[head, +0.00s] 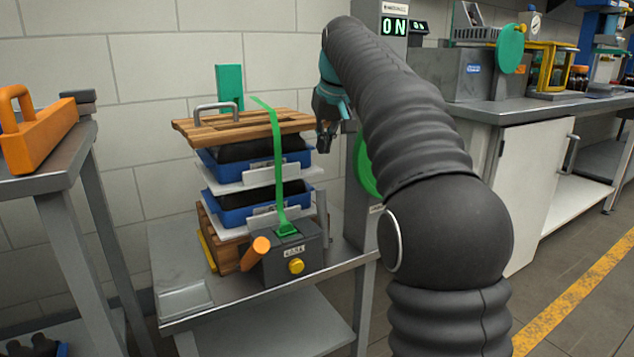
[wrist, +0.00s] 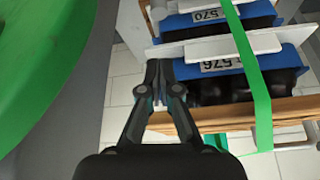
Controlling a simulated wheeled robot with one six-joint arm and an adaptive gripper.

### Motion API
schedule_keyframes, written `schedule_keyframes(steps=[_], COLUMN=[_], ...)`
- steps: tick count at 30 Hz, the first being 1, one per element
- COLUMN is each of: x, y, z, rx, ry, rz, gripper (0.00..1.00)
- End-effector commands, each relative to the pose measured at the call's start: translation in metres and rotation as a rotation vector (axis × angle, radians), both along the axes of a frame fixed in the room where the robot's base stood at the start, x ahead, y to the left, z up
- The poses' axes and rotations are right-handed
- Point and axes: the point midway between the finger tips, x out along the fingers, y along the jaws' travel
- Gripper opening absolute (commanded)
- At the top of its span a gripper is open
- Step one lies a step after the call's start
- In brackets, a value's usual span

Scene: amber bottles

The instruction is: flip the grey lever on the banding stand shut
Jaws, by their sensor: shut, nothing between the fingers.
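The banding stand's dark grey box (head: 275,262) sits at the front of a low metal table, with an orange handle (head: 255,252) and a yellow knob (head: 296,266). A grey upright bar (head: 322,212), seemingly the grey lever, stands at the box's right side. A green strap (head: 278,165) runs from the box up over a stack of blue trays (head: 250,207) topped by a wooden board (head: 243,127). My gripper (head: 325,145) is shut and empty beside the board's right end, above and apart from the bar. Its closed fingers also show in the wrist view (wrist: 160,72); the bar is not clear there.
A green disc (head: 365,165) on a grey column stands just right of my gripper; it fills the left of the wrist view (wrist: 40,60). A metal handle (head: 217,108) sits on the board. Left is a bench with an orange tool (head: 38,138); right, a cluttered counter (head: 500,107).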

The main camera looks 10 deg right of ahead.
Motion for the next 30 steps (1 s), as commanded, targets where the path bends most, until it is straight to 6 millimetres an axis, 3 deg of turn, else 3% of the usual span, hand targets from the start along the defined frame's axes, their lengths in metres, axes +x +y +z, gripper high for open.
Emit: schedule_keyframes(steps=[14,30], x=[-0.002,0.029], y=[-0.001,0.004], z=[-0.006,-0.080], rx=[0.002,0.002], ry=[0.020,0.021], rz=[-0.005,-0.005], gripper=[0.00,0.00])
